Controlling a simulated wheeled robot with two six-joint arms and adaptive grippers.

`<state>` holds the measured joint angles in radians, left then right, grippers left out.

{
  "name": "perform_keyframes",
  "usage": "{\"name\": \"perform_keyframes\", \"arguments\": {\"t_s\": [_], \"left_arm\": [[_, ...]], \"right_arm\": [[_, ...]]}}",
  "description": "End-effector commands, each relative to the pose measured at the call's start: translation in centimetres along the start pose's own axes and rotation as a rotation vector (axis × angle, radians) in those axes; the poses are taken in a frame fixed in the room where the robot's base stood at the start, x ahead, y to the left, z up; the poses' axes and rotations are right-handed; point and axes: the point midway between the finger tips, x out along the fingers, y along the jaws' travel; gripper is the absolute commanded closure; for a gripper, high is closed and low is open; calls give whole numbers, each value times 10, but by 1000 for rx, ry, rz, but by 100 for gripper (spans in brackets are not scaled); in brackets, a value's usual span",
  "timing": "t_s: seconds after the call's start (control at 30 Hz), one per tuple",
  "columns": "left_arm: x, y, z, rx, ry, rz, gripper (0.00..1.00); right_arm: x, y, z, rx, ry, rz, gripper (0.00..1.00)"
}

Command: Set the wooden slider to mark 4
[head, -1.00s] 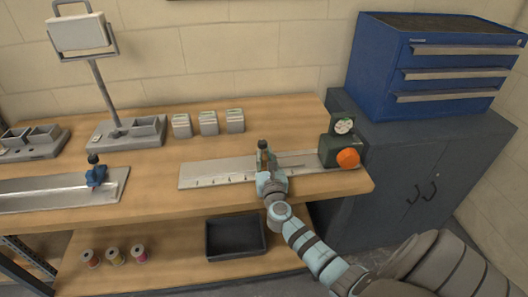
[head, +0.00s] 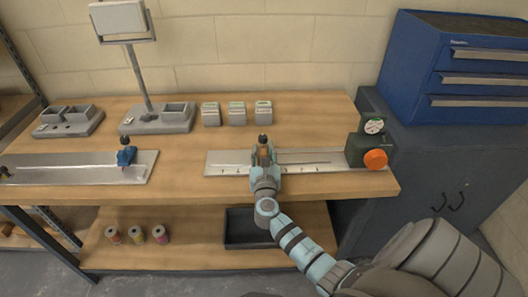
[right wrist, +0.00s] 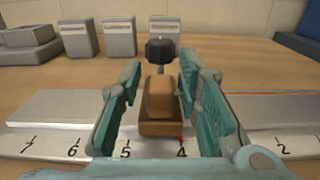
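The wooden slider (right wrist: 160,105), a brown block with a dark knob, sits on the grey scale rail (head: 225,162). In the right wrist view a small red pointer (right wrist: 180,138) at its lower right edge lies at about the line above numeral 4. My right gripper (head: 263,158) is over the rail; its teal fingers (right wrist: 160,108) stand apart on both sides of the slider. A gap shows on the left; whether the right finger touches is unclear. The finger on the right hides part of the scale near 3. My left gripper is not in view.
A dark green unit with an orange knob (head: 376,159) and a dial stands at the rail's right end. A second rail (head: 60,170) with a blue slider (head: 126,156) lies left. Small grey boxes (head: 237,115) stand behind the rail. A blue drawer cabinet (head: 420,65) is at right.

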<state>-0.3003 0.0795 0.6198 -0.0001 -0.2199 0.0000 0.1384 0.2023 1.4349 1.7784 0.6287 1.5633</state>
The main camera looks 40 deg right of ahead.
Motion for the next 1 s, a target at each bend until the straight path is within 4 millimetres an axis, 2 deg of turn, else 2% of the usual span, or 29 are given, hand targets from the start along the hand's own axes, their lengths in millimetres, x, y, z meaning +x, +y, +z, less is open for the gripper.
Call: {"name": "perform_keyframes", "arguments": {"t_s": [0.27, 0.37, 0.47, 0.7, 0.8, 1.0], "left_arm": [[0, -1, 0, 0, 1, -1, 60], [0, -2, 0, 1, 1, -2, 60], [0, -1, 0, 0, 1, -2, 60], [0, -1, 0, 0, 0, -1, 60], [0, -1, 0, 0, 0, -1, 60], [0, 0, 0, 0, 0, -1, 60]], "right_arm": [[0, 0, 0, -1, 0, 0, 62], [-6, 0, -1, -1, 1, 0, 62], [-24, 0, -1, 0, 2, 1, 62], [-90, 0, -2, 1, 4, 0, 62], [-110, 0, -1, 0, 3, 0, 62], [-121, -1, 0, -1, 0, 0, 62]]}}
